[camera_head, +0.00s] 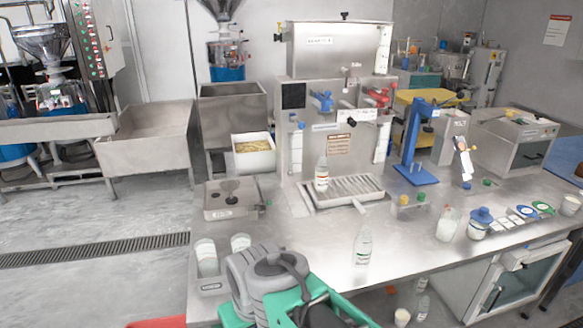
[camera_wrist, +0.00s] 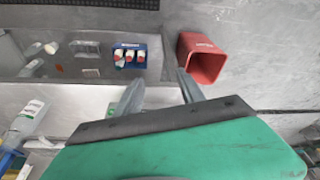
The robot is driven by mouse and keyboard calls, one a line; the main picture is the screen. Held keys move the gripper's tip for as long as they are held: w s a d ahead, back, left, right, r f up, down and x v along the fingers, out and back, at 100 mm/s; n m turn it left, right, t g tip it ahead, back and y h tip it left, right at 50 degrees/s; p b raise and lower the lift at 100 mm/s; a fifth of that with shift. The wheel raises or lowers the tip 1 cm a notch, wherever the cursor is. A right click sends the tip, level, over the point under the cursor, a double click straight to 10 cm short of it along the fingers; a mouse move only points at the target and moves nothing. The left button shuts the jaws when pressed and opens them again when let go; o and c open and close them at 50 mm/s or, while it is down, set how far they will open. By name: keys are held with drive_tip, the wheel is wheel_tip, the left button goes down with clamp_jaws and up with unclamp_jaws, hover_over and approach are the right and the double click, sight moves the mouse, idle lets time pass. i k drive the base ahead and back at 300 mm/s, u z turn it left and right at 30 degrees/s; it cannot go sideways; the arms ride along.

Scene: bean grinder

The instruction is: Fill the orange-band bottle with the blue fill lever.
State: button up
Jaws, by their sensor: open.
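A clear bottle with an orange-red band (camera_head: 321,182) stands upright on the drip grate (camera_head: 345,188) of the steel filling machine (camera_head: 330,60). The blue fill lever (camera_head: 322,100) is on the machine's front, above and close to the bottle's line. Whether the bottle holds liquid is too small to tell. My gripper (camera_wrist: 159,80) is open in the wrist view, with nothing between its fingers. It is away from the bottle and the lever, neither of which I can make out in the wrist view. In the head view my arm fills the lower middle, and the fingertips are hidden.
A red lever (camera_head: 378,95) sits right of the blue one. A green-label bottle (camera_head: 363,243) stands at the table's front. A blue stand (camera_head: 413,150) is right of the machine. Jars (camera_head: 207,257) stand front left. A red bin (camera_wrist: 201,58) shows in the wrist view.

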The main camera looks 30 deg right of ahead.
sight(301, 125)
drive_tip(key=u, duration=2.1)
drive_tip(key=k, duration=0.9)
drive_tip(key=z, duration=1.05)
drive_tip(key=i, duration=0.5)
